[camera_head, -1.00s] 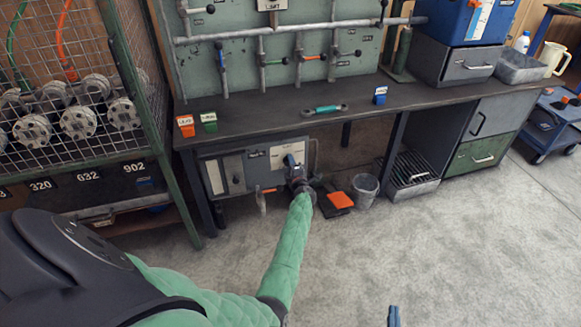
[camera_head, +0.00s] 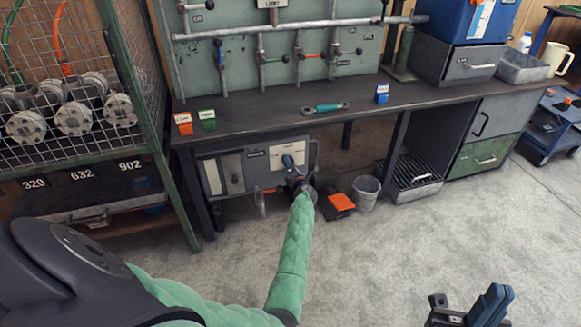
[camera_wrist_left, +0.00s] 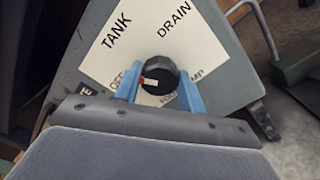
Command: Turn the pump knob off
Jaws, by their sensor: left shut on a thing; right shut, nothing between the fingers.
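The pump knob (camera_wrist_left: 160,68) is a black round knob with a small red and white mark on its lower left side. It sits on a white label plate (camera_wrist_left: 112,58) reading TANK, DRAIN, OFF and a partly hidden word ending in "MP". My left gripper (camera_wrist_left: 161,88) is shut on the knob, one blue finger on each side. In the head view, my left gripper (camera_head: 291,162) is at the front of the grey control box (camera_head: 232,172) under the bench; the knob itself is hidden there. My right gripper (camera_head: 490,306) is shut and empty above the floor at bottom right.
The dark bench top (camera_head: 260,118) overhangs the control box. An orange-handled valve (camera_head: 264,191) is left of my left gripper. An orange pedal (camera_head: 341,201) and a grey bucket (camera_head: 365,190) stand to its right. The floor in front is clear.

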